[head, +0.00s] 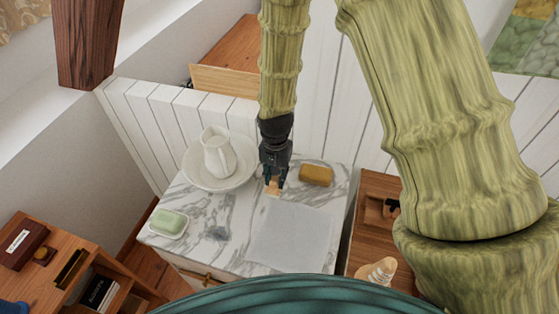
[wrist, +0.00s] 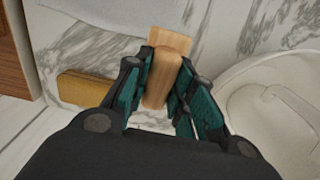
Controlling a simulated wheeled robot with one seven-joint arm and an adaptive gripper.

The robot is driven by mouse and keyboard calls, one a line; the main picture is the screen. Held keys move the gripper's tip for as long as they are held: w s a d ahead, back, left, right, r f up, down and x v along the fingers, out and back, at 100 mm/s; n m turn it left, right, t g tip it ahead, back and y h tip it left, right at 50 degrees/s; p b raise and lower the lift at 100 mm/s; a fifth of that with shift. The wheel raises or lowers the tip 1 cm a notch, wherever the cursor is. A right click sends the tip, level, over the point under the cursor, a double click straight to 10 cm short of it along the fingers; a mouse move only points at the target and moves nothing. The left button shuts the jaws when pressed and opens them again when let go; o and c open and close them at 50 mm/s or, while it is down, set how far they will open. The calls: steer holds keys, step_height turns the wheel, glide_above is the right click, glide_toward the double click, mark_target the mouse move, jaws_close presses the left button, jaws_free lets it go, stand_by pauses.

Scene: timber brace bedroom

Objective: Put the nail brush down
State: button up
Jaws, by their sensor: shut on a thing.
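My gripper (head: 273,180) is shut on the nail brush (head: 273,187), a small light wooden block. In the wrist view the brush (wrist: 164,75) sits between the two teal-padded fingers of my gripper (wrist: 160,85), its far end sticking out past them. The brush is over the grey-veined white marble top (head: 215,205), just behind a pale grey cloth (head: 290,235). I cannot tell whether the brush touches the marble. Its bristles are not visible.
A white jug (head: 218,155) stands in a wide white basin (head: 193,170) left of my gripper. A tan sponge-like block (head: 316,175) lies close on the right. A green soap (head: 168,222) on a dish sits at the front left. Bare marble lies around the cloth.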

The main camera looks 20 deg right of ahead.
steer(key=w+d+p, duration=0.1)
steer(key=w, duration=0.1)
steer(key=w+d+p, duration=0.1)
steer(key=w, duration=0.2)
steer(key=w+d+f+p, duration=0.1)
steer(key=w, duration=0.1)
steer(key=shift+w+d, duration=0.2)
steer(key=shift+d, duration=0.05)
steer(key=shift+w+f+p, duration=0.1)
steer(key=shift+f+p, duration=0.5)
steer(key=shift+f, duration=0.25)
steer(key=shift+f+p, duration=0.3)
steer(key=shift+f, duration=0.55)
steer(key=shift+f, duration=0.1)
steer(key=o, duration=1)
step_height(320, 180, up, 12)
steer(key=b, duration=0.4)
steer(key=shift+b, duration=0.4)
